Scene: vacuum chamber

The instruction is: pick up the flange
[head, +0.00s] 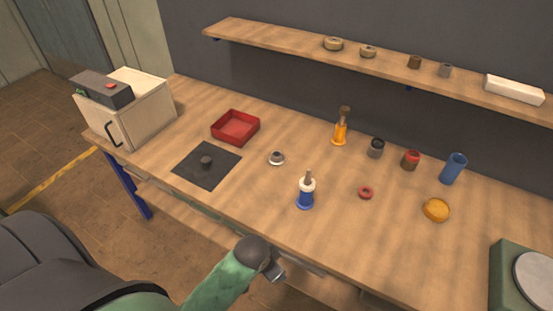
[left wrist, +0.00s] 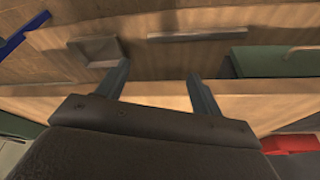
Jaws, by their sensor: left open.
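A small round metal piece with a pale rim and a dark centre (head: 277,158), which looks like the flange, lies on the wooden workbench (head: 330,235) between the black mat and the blue-and-white bottle. My left gripper (head: 275,273) is low at the bench's front edge, well short of this piece and apart from it. In the left wrist view the left gripper (left wrist: 157,72) is open, with nothing between its two fingers. They face the bench's front and drawer handles. The flange does not show in that view. My right gripper is in neither view.
A blue-and-white bottle (head: 306,193) stands near the flange. A black mat (head: 185,168) with a dark knob, a red tray (head: 236,127) and a white box-like chamber (head: 130,108) are to the left. Several small parts stand to the right. A shelf (head: 290,40) runs above the back.

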